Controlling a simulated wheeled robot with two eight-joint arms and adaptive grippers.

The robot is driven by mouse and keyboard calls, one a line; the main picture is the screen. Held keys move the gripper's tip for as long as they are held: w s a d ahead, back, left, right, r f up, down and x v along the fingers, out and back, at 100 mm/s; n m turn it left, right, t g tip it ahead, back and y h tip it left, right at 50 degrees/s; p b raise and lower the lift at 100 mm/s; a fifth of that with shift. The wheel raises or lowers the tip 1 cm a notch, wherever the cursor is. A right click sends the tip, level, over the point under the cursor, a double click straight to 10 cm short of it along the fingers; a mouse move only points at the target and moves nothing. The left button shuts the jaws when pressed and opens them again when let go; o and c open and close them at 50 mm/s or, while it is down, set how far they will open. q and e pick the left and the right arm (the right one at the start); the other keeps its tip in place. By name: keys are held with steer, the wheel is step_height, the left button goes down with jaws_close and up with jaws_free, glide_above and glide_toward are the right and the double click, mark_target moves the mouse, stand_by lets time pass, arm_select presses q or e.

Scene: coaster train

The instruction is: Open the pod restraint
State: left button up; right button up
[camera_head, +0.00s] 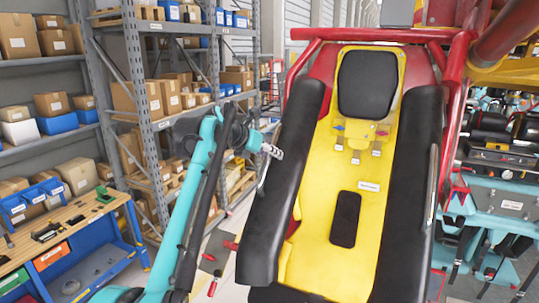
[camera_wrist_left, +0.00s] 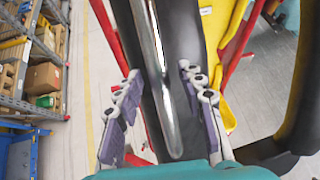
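The pod seat (camera_head: 340,255) is yellow, with a black headrest (camera_head: 367,84), inside a red frame. The restraint shows as two long black padded bars, one on the left (camera_head: 283,185) and one on the right (camera_head: 412,190). Each has a metal handle, the left handle (camera_head: 264,174) and the right handle (camera_head: 431,185). My left gripper (camera_head: 273,151) is at the upper end of the left handle. In the left wrist view the gripper (camera_wrist_left: 157,88) is open, with the metal handle (camera_wrist_left: 160,70) running between its fingers. Contact cannot be told. My right gripper is out of view.
A workbench (camera_head: 75,225) with tools stands at the lower left. Shelves with boxes (camera_head: 150,97) stand behind my left arm. Teal and black coaster parts (camera_head: 500,185) fill the right side.

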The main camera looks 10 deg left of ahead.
arm_select(q)
steer(key=v, duration=1.1)
steer(key=shift+s+r, duration=0.15)
steer(key=shift+s, duration=0.1)
steer(key=shift+a, duration=0.15)
